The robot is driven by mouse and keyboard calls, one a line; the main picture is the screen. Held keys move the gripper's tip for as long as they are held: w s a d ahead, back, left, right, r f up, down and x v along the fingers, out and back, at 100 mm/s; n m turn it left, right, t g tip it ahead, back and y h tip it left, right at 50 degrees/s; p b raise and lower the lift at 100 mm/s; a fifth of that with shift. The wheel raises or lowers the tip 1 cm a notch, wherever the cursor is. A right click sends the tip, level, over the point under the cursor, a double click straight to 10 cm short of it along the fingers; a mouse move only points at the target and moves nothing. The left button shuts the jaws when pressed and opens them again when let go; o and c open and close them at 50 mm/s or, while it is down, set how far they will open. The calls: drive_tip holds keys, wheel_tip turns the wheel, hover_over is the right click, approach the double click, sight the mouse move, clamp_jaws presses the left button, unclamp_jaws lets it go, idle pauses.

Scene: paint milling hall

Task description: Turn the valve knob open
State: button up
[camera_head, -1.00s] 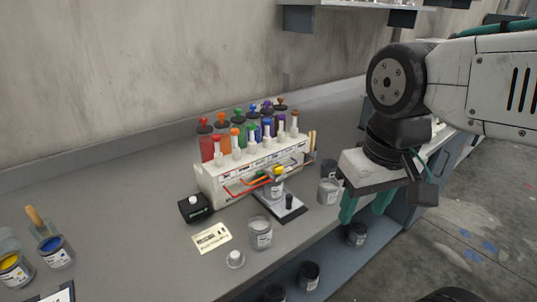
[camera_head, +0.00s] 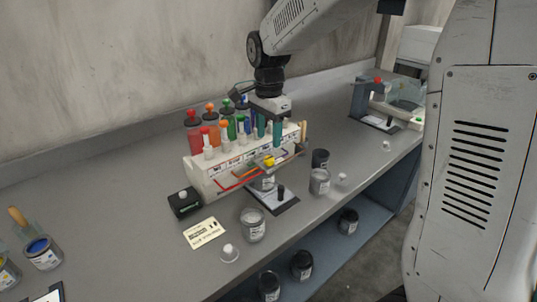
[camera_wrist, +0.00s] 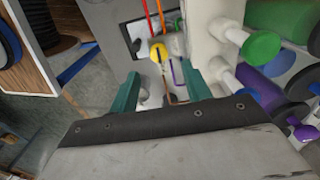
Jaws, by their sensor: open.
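A white dispenser rack (camera_head: 207,172) stands on the bench with coloured paint bottles behind and a row of white taps with coloured knobs in front. A red knob (camera_head: 205,131), an orange knob (camera_head: 224,125) and a green knob (camera_head: 241,119) show at its left. My gripper (camera_head: 269,138) is over the rack's right part, fingers down, hiding taps there. In the wrist view, my gripper (camera_wrist: 160,72) is open, its teal fingers apart, with a pale shape between them. A green knob (camera_wrist: 262,48) and a purple knob (camera_wrist: 303,133) lie to the right. Which knob is the valve is unclear.
A black box with a white button (camera_head: 184,202) and a card (camera_head: 204,232) lie front left. Grey cans (camera_head: 320,182) stand right of the rack. A yellow part (camera_head: 269,160) sits at its front. More equipment (camera_head: 363,97) stands far right.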

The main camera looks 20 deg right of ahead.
sight(269, 158)
wheel_tip(269, 158, down, 7)
drive_tip(key=shift+s+r, duration=0.1)
idle(0.3)
drive_tip(key=c, duration=1)
